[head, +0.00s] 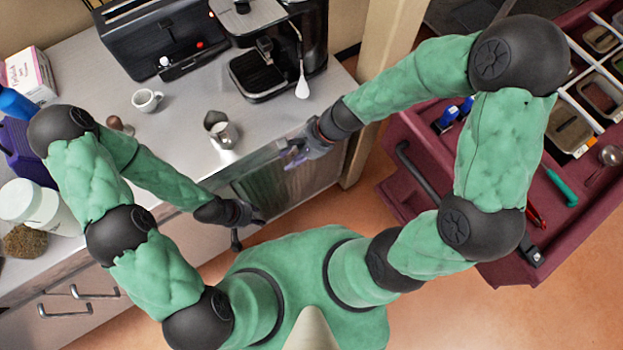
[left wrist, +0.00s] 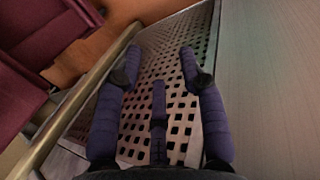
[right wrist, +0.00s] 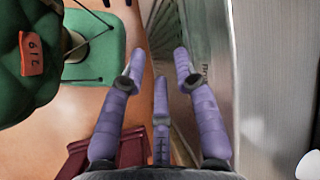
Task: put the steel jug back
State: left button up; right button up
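The steel jug (head: 224,135) stands on the grey counter (head: 178,128), near its front edge, with a dark opening visible beside it. My right gripper (head: 290,154) is to the right of the jug, apart from it, by the counter's front edge. In the right wrist view its fingers (right wrist: 159,62) are spread and empty. My left gripper (head: 256,216) is low, in front of the counter and below the jug in the picture. In the left wrist view its fingers (left wrist: 160,62) are spread and empty over a perforated metal panel (left wrist: 178,100). The jug shows in neither wrist view clearly.
A coffee machine (head: 270,62) stands at the back of the counter, with a white cup (head: 147,100) left of the jug. A white tub (head: 38,205) is at the left. A maroon cart (head: 405,200) with trays and tools stands at the right. Orange floor lies between.

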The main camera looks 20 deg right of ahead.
jog(key=s+d+f+n+h, duration=0.1)
jog(key=s+d+f+n, duration=0.1)
jog(key=f, duration=0.8)
jog(key=s+d+f+n+h, duration=0.1)
jog(key=s+f+n, duration=0.4)
jog(key=f, duration=0.5)
jog(key=shift+s+d+f+n+g+h, duration=0.15)
jog(key=shift+d+f+n+g+h, duration=0.2)
jog(key=shift+h, duration=0.25)
jog(key=shift+r, duration=0.15)
dwell(0.5)
